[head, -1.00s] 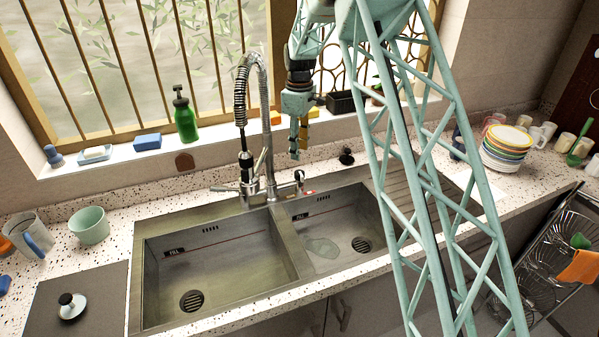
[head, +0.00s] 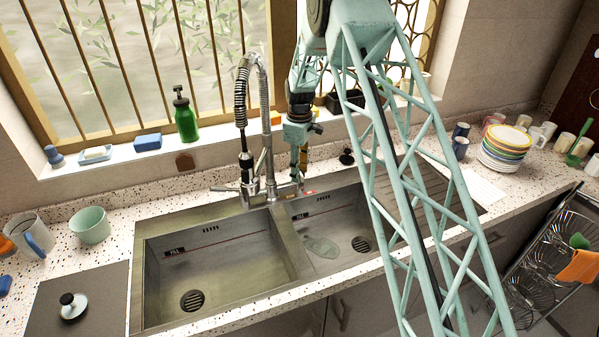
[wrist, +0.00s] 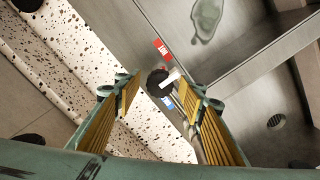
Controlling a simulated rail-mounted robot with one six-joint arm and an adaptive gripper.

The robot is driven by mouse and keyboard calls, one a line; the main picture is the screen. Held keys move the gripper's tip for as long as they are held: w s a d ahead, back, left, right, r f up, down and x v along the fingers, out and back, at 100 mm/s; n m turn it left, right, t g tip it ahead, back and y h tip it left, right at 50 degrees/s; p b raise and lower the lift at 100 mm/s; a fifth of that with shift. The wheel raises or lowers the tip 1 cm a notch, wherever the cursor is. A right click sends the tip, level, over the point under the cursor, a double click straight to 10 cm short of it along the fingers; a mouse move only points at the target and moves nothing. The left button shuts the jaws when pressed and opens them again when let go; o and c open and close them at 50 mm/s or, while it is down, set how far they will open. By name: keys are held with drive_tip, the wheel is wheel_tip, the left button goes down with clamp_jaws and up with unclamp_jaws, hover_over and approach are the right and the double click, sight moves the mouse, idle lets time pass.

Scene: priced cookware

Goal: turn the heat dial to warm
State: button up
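The heat dial (wrist: 159,83) is a dark round knob with a white pointer bar, seen in the wrist view on the metal strip along the sink. A red label (wrist: 161,48) and a blue label (wrist: 168,102) lie on either side of it. The pointer sticks out to the right, between the labels. My gripper (wrist: 166,88) is open, with the dial between its yellow-padded fingers in the picture; I see no contact. In the head view my gripper (head: 302,168) is low over the sink's back edge, right of the faucet, and hides the dial.
The tall spring faucet (head: 262,130) stands close to the left of my gripper. A green soap bottle (head: 186,120) stands on the sill. A plate stack (head: 506,150) is far right.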

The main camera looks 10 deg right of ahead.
idle(0.3)
drive_tip(key=c, duration=0.8)
drive_tip(key=shift+m+b, duration=0.3)
drive_tip(key=shift+m, duration=0.3)
drive_tip(key=shift+c, duration=0.2)
drive_tip(key=m+b, duration=0.1)
drive_tip(key=m, duration=0.2)
drive_tip(key=shift+f, duration=0.1)
drive_tip(key=m+b, duration=0.1)
drive_tip(key=m, duration=0.3)
idle(0.5)
drive_tip(key=shift+m, duration=0.4)
drive_tip(key=o, duration=0.8)
drive_tip(key=shift+o, duration=0.2)
